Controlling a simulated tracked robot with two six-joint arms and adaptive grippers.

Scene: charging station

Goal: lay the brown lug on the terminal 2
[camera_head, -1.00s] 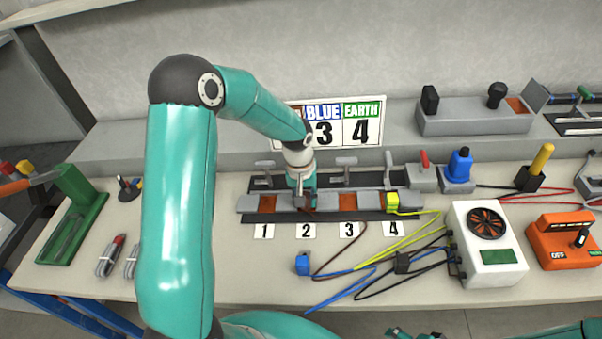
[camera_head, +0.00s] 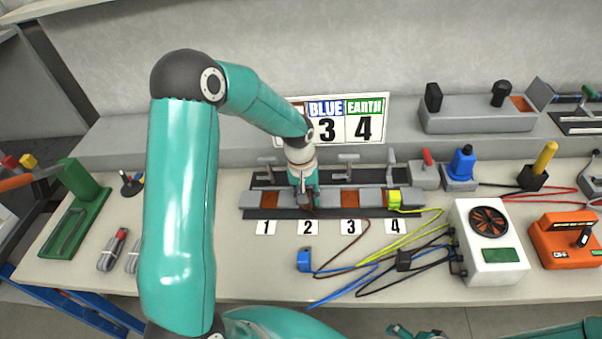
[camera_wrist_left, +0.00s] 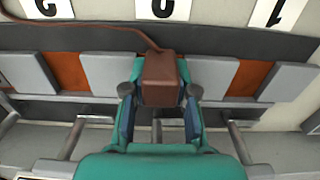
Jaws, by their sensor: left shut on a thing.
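The brown lug (camera_wrist_left: 163,78) is a brown block with a brown wire running off to the left in the left wrist view. My left gripper (camera_wrist_left: 160,95) is shut on it, one finger on each side. In the head view my left gripper (camera_head: 304,203) is over the terminal row (camera_head: 331,199) above label 2 (camera_head: 307,227). The lug covers the place of terminal 2, between two grey blocks. I cannot tell whether it touches the pad. A small part of my right gripper (camera_head: 414,332) shows at the bottom edge, too cut off to read.
Copper pads of terminal 1 (camera_head: 269,200) and terminal 3 (camera_head: 351,200) are bare. A yellow-green lug (camera_head: 394,199) sits at terminal 4. Levers stand behind the row. A blue lug (camera_head: 304,260) and a black lug (camera_head: 403,261) lie in front, beside a white fan box (camera_head: 488,243).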

